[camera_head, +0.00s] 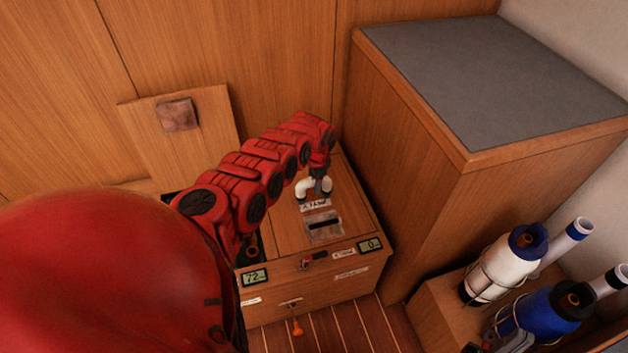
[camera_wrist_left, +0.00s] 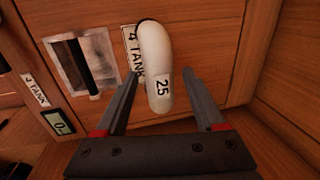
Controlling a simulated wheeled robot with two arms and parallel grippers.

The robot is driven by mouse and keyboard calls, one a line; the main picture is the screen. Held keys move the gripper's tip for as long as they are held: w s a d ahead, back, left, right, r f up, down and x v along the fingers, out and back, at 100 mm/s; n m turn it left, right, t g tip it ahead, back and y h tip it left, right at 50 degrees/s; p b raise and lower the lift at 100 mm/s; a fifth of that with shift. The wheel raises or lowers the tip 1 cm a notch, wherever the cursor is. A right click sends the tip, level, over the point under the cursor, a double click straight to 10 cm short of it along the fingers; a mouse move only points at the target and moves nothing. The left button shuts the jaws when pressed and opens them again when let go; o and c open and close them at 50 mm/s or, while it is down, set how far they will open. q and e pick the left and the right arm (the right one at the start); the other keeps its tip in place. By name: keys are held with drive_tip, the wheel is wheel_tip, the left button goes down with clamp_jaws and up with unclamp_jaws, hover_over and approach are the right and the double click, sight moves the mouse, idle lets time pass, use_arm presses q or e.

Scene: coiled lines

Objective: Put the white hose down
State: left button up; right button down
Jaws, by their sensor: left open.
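A short, bent white hose piece (camera_head: 306,187) stands on top of the wooden box by a label reading "4 TANK". In the left wrist view the white hose piece (camera_wrist_left: 156,60) is a rounded tube marked "25". My left gripper (camera_head: 322,186) is at the piece, pointing down. In the left wrist view its two fingers (camera_wrist_left: 162,78) are spread, one on each side of the tube, with gaps visible. The tube's lower end is near the gripper's palm; I cannot tell if it touches. My right gripper is not in view.
The wooden box (camera_head: 300,290) has a slotted metal plate (camera_head: 324,226) and small displays. A tall cabinet (camera_head: 430,150) with a grey top stands close on the right. A white container (camera_head: 497,268) and a blue one (camera_head: 548,316) with tubes stand at lower right. A panel (camera_head: 165,140) leans behind.

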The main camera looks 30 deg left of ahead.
use_arm(q)
wheel_tip(320, 180, up, 11)
drive_tip(key=s+d+p, duration=0.1)
drive_tip(key=p, duration=0.2)
drive_tip(key=shift+s+d+r+p, duration=0.15)
drive_tip(key=shift+s+d+p, duration=0.05)
drive_tip(key=shift+d+p, duration=0.1)
